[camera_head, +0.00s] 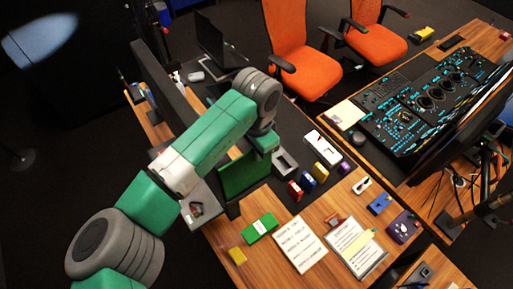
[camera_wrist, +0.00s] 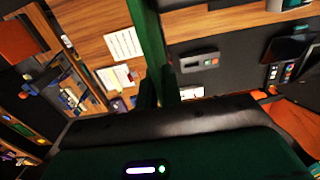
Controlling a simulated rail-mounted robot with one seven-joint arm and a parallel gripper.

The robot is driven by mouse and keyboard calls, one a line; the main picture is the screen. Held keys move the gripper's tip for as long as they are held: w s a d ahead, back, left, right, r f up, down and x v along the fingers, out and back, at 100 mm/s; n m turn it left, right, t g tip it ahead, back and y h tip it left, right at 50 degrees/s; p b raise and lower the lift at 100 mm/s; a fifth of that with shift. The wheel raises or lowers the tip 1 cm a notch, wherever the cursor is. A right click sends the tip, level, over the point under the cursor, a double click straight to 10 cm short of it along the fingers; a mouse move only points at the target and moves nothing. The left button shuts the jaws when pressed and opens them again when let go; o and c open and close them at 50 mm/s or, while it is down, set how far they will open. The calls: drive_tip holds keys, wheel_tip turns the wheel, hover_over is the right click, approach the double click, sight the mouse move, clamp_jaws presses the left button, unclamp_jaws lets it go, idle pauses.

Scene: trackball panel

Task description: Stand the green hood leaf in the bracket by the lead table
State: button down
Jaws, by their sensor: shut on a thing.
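The green hood leaf (camera_head: 243,176) is a flat green panel, held upright on edge over the near wooden table. In the wrist view the leaf (camera_wrist: 147,35) runs edge-on up from between my fingers. My gripper (camera_head: 266,148) is shut on the leaf at its upper right part; its fingers also show in the wrist view (camera_wrist: 158,92). A small dark piece (camera_head: 232,210) shows at the leaf's lower left corner; I cannot tell whether it is the bracket or whether the leaf touches it. My arm hides part of the table behind.
A green box (camera_head: 260,228), two printed sheets (camera_head: 299,245) and a yellow block (camera_head: 237,256) lie on the near table. Small coloured boxes (camera_head: 307,180) and a white device (camera_head: 322,148) stand right of the leaf. A trackball panel (camera_head: 425,100) and orange chairs (camera_head: 300,60) are beyond.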

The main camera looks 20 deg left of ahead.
drive_tip(key=shift+f, duration=0.65)
drive_tip(key=c, duration=1.5)
unclamp_jaws()
drive_tip(key=shift+r, duration=0.1)
wheel_tip(320, 180, up, 8)
drive_tip(key=shift+f+b, duration=0.15)
drive_tip(key=shift+b, duration=0.6)
